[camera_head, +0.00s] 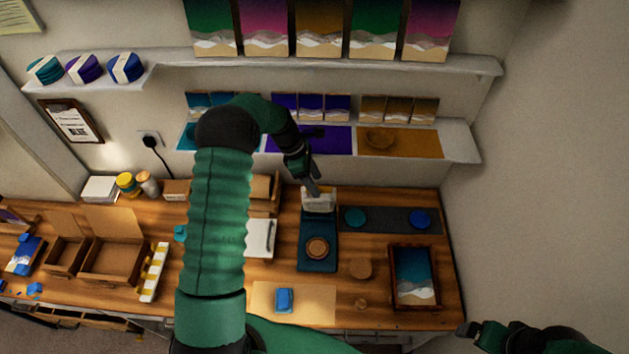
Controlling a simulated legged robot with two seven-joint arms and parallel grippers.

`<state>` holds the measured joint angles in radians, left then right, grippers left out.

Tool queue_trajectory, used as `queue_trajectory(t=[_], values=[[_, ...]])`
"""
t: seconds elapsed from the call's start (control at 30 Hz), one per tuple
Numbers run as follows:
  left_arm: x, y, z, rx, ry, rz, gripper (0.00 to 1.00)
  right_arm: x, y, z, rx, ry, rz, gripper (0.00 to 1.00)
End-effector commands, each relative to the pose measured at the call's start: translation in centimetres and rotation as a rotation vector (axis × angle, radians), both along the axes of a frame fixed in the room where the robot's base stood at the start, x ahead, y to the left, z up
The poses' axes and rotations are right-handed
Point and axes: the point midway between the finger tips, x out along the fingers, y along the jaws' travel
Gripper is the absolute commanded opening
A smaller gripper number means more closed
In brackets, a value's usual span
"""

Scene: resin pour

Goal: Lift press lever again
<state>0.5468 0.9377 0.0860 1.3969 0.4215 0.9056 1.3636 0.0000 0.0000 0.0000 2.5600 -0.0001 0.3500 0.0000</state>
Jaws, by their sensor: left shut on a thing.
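The press stands at the back middle of the wooden table, with a pale head (320,203) and a dark teal base (304,262). A round wooden-rimmed piece (317,248) sits on the base. My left arm arches in from the left and reaches down to the press from above. My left gripper (313,186) is at the top of the press head, shut on the press lever, which it mostly hides. My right gripper (466,329) is at the lower right, off the table's right edge and away from the press; its jaws are too small and dark to read.
A framed seascape (414,276) lies right of the press, and a dark strip (389,219) with two round pieces lies behind it. A wooden disc (361,268) lies between. Open cardboard boxes (112,262) stand left. Shelves (458,142) with pictures hang above the press.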

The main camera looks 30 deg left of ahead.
Motion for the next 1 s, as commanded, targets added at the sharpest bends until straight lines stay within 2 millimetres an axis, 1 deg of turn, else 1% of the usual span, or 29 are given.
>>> queue_trajectory(t=[0.1,0.17,0.27,0.37,0.4,0.6,0.73,0.87,1.0], values=[[0.2,0.3,0.1,0.007,-0.007,0.004,0.41,0.0,0.0,-0.2,0.000,0.000,0.000,0.97],[0.1,0.6,0.5,0.008,-0.009,0.005,0.41,0.0,0.0,-0.5,0.000,0.000,0.000,0.97],[-0.1,1.2,2.0,0.011,-0.012,0.004,0.41,0.0,0.0,-1.3,0.000,0.000,0.000,0.97],[-0.5,2.2,4.5,0.012,-0.015,0.005,0.41,0.0,0.0,-2.4,0.000,0.000,0.000,0.97],[-0.8,2.6,5.6,0.013,-0.014,0.004,0.41,0.0,0.0,-2.8,0.000,0.000,0.000,0.97],[-2.0,4.4,11.1,0.008,-0.011,0.003,0.41,0.0,0.0,-4.3,0.000,0.000,0.000,0.97],[-2.4,5.3,13.9,0.006,-0.008,0.002,0.41,0.0,0.0,-4.7,0.000,0.000,0.000,0.97],[-2.6,5.7,15.4,0.005,-0.005,0.002,0.41,0.0,0.0,-4.9,0.000,0.000,0.000,0.97],[-2.7,5.8,15.8,0.003,-0.003,0.001,0.41,0.0,0.0,-4.8,0.000,0.000,0.000,0.97]])
